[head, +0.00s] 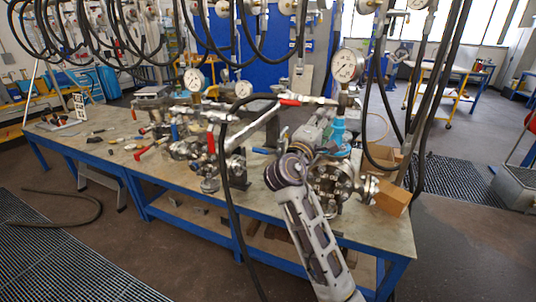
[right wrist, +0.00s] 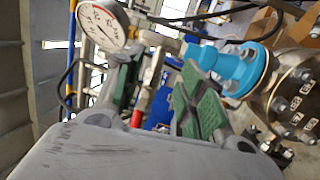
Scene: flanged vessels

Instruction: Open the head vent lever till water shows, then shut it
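A flanged vessel (head: 335,182) with a bolted flange stands at the right end of the bench; its flange (right wrist: 292,92) also shows at the right in the right wrist view. A blue fitting (head: 338,131) sits on top of it and shows in the right wrist view (right wrist: 232,68). Red levers (head: 289,102) are on the pipework above; I cannot tell which is the head vent lever. My right gripper (head: 318,128) is beside the blue fitting. Its green-padded fingers (right wrist: 162,92) stand apart, with a red piece visible beyond them. No water is visible. My left gripper is not in view.
A pressure gauge (head: 346,65) stands above the vessel and black hoses hang around it. A cardboard box (head: 393,197) sits at the bench's right end. Loose tools lie on the left of the workbench (head: 70,137). A second flanged assembly (head: 205,160) stands left of my right arm.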

